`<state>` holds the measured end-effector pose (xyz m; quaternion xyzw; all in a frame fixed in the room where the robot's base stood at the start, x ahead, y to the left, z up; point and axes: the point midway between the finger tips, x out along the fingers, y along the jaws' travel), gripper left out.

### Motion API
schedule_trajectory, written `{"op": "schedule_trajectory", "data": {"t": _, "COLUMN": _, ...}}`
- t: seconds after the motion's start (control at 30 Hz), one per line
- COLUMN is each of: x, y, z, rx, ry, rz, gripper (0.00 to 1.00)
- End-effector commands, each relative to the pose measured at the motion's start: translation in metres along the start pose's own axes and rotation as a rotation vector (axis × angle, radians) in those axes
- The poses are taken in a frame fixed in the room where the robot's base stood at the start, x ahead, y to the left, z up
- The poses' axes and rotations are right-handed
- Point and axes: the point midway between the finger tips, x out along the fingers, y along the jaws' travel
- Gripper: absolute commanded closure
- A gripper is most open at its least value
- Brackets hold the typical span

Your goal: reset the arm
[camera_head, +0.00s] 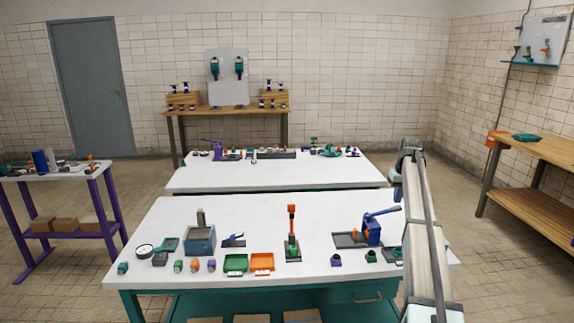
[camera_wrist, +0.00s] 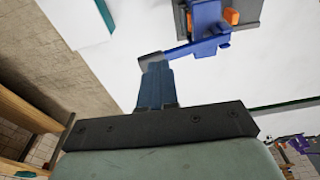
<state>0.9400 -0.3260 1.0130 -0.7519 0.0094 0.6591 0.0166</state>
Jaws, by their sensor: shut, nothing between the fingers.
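My gripper shows in the wrist view, with its blue-grey fingers (camera_wrist: 156,82) together and nothing between them. In that view the fingertips appear just below the grey end of the handle of a blue lever press (camera_wrist: 208,18); I cannot tell the depth gap. In the head view the press (camera_head: 372,230) stands at the right of the near white table, its handle pointing right toward my arm. My arm (camera_head: 424,215) rises along the table's right side there.
The near table (camera_head: 170,222) holds a blue box (camera_head: 201,240), green (camera_head: 236,263) and orange (camera_head: 262,262) trays, an orange-topped upright tool (camera_head: 291,232) and several small parts. A second white table (camera_head: 280,177) stands behind. A wooden bench (camera_head: 545,150) is at right, with open floor between.

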Motion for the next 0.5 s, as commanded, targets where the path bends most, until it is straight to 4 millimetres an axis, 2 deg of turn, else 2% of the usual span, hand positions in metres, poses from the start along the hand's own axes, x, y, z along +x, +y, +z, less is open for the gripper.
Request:
{"op": "schedule_trajectory", "data": {"t": 0.03, "x": 0.017, "y": -0.013, "z": 0.025, "rx": 0.021, "ry": -0.014, "rz": -0.005, "gripper": 1.0}}
{"op": "schedule_trajectory", "data": {"t": 0.5, "x": 0.169, "y": -0.124, "z": 0.24, "rx": 0.308, "ry": -0.187, "rz": -0.023, "gripper": 1.0}}
